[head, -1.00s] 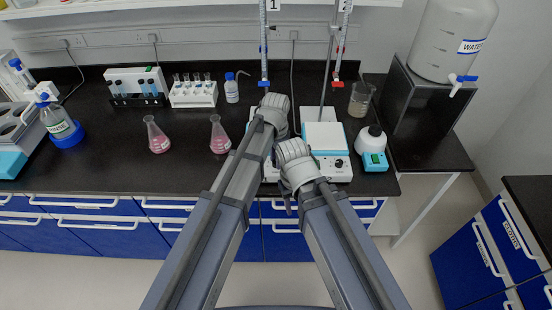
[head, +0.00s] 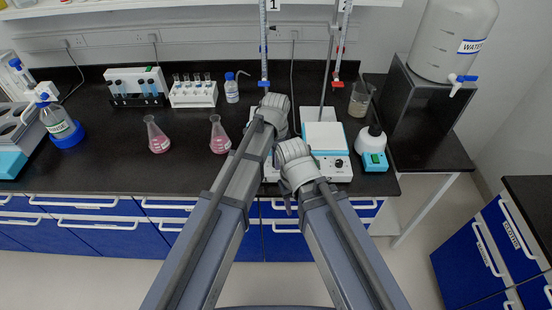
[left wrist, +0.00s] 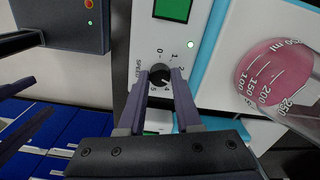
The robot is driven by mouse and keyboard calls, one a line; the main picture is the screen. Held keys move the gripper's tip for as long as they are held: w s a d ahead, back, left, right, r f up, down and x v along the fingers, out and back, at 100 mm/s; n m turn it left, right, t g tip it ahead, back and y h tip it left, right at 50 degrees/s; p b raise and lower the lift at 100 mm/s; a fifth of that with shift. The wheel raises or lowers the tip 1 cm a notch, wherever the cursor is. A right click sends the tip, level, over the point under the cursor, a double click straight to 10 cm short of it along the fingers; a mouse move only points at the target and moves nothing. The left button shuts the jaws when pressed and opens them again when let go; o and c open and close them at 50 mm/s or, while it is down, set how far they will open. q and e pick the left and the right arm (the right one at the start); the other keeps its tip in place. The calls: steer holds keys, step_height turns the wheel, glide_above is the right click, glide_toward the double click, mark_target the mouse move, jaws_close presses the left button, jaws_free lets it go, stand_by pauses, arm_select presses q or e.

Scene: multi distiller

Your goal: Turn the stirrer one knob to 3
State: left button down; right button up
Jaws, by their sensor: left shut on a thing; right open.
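Stirrer one shows in the left wrist view as a white panel (left wrist: 148,40) with a green display and a SPEED scale. Its dark knob (left wrist: 159,72) sits between the fingers of my left gripper (left wrist: 160,78), which is shut on it. The 0, 1, 2, 4 and 5 marks show; the 3 is hidden by a finger, and I cannot tell where the knob points. In the head view my arms hide most of stirrer one. My right gripper's purple fingers (left wrist: 22,112) show apart at the left of the left wrist view, open and empty.
A flask of pink liquid (left wrist: 278,78) stands close beside the panel. In the head view a second stirrer (head: 325,136) is at right, with a beaker (head: 359,98) and a small teal-based device (head: 374,160) near it. Two pink flasks (head: 157,136) stand to the left.

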arm_select(q)
steer(key=c, duration=0.6)
jaws_free()
step_height(320, 180, up, 8)
steer(key=p, duration=0.8)
steer(key=shift+f, duration=0.1)
